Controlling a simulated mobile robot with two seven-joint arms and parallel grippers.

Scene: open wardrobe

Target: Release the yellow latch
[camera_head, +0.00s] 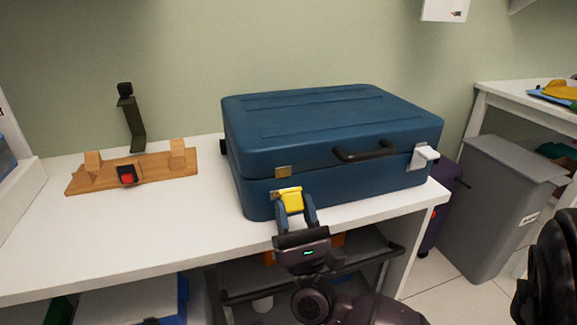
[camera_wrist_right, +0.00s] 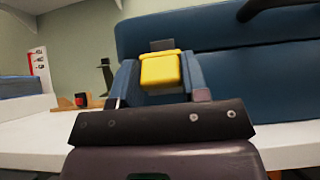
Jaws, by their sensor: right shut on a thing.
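The yellow latch (camera_head: 291,199) is on the front of the closed blue suitcase (camera_head: 330,112), near its left corner. My right gripper (camera_head: 296,212) is at the latch, with its two blue fingers shut on either side of it. In the right wrist view the yellow latch (camera_wrist_right: 161,72) sits between the fingertips, and the blue suitcase (camera_wrist_right: 240,70) fills the background. A brass plate (camera_head: 283,172) sits on the lid above the latch. A white latch (camera_head: 422,156) is at the suitcase's right corner. My left gripper is not in view.
The suitcase lies on a white shelf (camera_head: 120,240) against the wall. A wooden stand (camera_head: 150,168) with a red-and-black item (camera_head: 127,176) and a dark upright holder (camera_head: 132,118) are to the left. A grey bin (camera_head: 487,205) stands to the right. The shelf's left front is clear.

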